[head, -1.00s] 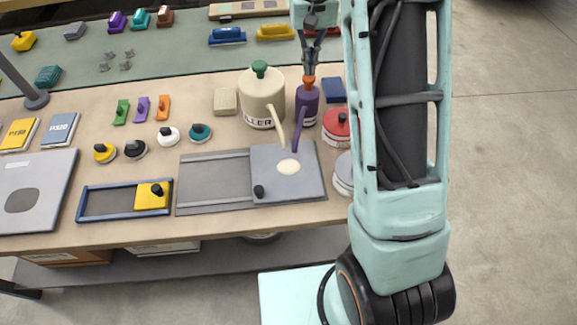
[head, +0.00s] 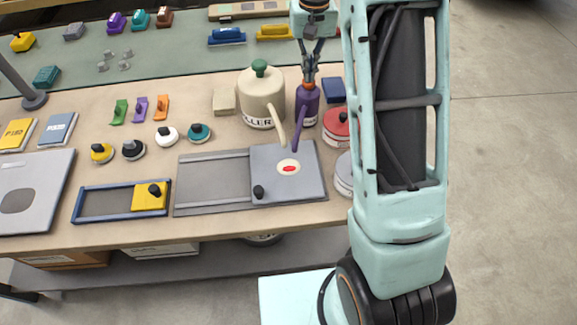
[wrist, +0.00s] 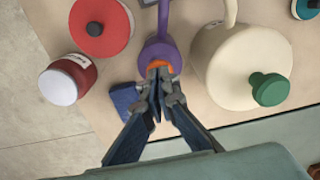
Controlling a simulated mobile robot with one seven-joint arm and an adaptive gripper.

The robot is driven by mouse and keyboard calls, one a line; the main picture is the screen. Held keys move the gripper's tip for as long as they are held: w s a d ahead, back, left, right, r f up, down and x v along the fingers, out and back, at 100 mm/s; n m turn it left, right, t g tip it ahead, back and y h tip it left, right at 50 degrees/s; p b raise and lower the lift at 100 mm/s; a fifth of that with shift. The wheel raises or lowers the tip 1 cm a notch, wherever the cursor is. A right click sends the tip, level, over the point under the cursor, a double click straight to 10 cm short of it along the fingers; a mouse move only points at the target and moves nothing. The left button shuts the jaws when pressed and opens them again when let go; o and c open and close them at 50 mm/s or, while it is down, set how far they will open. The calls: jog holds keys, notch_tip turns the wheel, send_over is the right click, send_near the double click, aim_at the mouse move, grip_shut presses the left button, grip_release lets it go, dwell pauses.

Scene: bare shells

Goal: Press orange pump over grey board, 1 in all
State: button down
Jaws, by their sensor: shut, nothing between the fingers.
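A purple bottle (head: 306,104) with an orange pump (wrist: 158,66) on top stands behind the grey board (head: 292,188). Its purple spout (head: 299,128) reaches out toward a cream round patch on the board. A red spot (head: 289,168) lies on that patch. My gripper (wrist: 161,77) is shut and empty, its fingertips at the orange pump's top, apparently touching it. In the head view my gripper (head: 309,78) points down and hides most of the pump, which sits low on the bottle.
A cream bottle (head: 260,95) with a green top stands close on the left. A red round container (head: 337,125) and a blue block (head: 333,91) are close on the right. A frame with a yellow slider (head: 150,197) lies front left.

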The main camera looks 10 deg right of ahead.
jog(key=shift+f, duration=0.1)
jog(key=shift+r+p, duration=1.45)
jog(key=shift+r, duration=0.35)
notch_tip(320, 180, up, 6)
jog(key=p, duration=0.4)
jog(key=shift+p, duration=0.35)
